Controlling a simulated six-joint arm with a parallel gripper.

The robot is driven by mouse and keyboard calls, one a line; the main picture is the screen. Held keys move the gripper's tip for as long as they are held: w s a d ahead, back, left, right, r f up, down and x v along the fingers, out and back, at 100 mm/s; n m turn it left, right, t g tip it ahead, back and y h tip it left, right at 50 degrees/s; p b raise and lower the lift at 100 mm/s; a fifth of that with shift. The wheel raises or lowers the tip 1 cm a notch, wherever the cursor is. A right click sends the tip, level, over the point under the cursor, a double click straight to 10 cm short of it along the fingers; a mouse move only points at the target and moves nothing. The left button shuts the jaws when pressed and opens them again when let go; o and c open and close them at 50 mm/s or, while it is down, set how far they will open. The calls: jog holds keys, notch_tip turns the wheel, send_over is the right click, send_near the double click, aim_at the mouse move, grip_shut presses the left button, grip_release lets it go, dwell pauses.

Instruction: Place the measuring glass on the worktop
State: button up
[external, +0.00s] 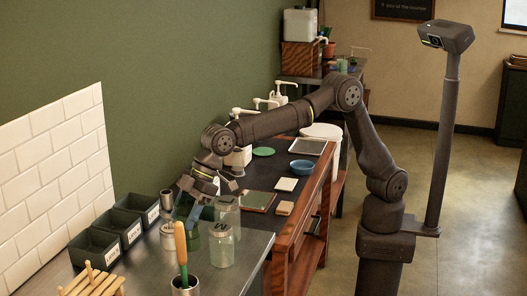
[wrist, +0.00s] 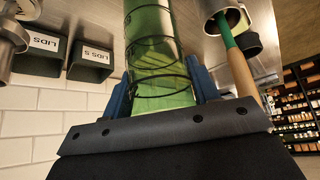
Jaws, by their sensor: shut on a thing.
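Dark lid bins (external: 95,247) line the tiled wall. A metal cup (external: 185,287) holds a green-and-wood-handled tool (external: 181,245). A wooden rack (external: 92,284) stands front left.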

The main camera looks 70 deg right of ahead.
aim_at(192, 249)
jog(key=f, duration=0.2)
jog(key=s+f, duration=0.1)
jog(key=f, duration=0.1)
jog(key=a+f, duration=0.1)
jog(key=f, duration=0.1)
jog(key=shift+s+f, duration=0.2)
jog(key=shift+f, duration=2.2)
jog(key=shift+f, duration=0.15)
jog(key=o, duration=1.1)
jog(key=shift+s+d+r, duration=0.1)
jog(key=shift+d+r, duration=0.1)
jog(key=shift+r, duration=0.25)
jog(key=v, duration=1.1)
jog(key=shift+d+r, duration=0.1)
jog(key=shift+d, duration=0.05)
